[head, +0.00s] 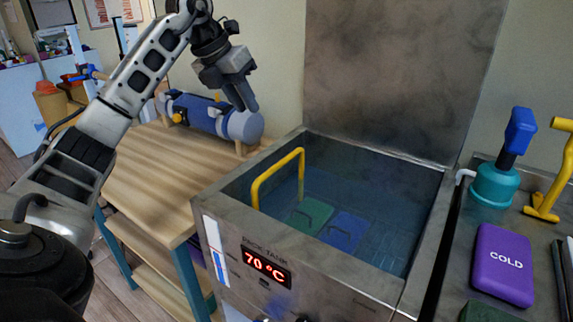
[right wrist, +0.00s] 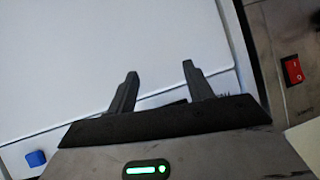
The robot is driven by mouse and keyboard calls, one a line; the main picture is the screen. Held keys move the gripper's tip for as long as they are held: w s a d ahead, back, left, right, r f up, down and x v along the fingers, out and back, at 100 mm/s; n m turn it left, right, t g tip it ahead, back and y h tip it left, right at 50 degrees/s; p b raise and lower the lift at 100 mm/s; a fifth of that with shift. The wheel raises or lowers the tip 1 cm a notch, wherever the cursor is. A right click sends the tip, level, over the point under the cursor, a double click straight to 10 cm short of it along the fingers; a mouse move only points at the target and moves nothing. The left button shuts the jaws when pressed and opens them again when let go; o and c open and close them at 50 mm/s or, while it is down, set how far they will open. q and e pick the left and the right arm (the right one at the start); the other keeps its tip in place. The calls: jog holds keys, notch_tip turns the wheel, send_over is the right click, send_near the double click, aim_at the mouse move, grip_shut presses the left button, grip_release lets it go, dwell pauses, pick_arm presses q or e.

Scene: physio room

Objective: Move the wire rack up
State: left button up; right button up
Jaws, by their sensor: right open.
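The wire rack (head: 386,240) lies under the water in the steel tank (head: 300,257), its wires only faintly visible. A yellow handle (head: 277,174) stands up at the tank's left side, above the water. A green pack (head: 310,214) and a blue pack (head: 345,231) lie in the water. My left gripper (head: 245,98) hangs above and left of the tank, apart from the handle, fingers down; their gap cannot be made out. My right gripper (right wrist: 157,68) shows only in the right wrist view, fingers apart with nothing between them, over a white surface.
The tank's lid (head: 400,75) stands open behind it. A wooden table (head: 160,185) with a blue cylinder (head: 210,117) is on the left. On the right counter are a purple COLD pack (head: 502,264), a teal-based tool (head: 497,183) and a yellow-handled tool (head: 547,197).

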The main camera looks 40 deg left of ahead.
pick_arm(q)
jog(key=b+x, duration=0.1)
jog(key=x, duration=1.6)
jog(key=shift+b, duration=0.3)
grip_shut()
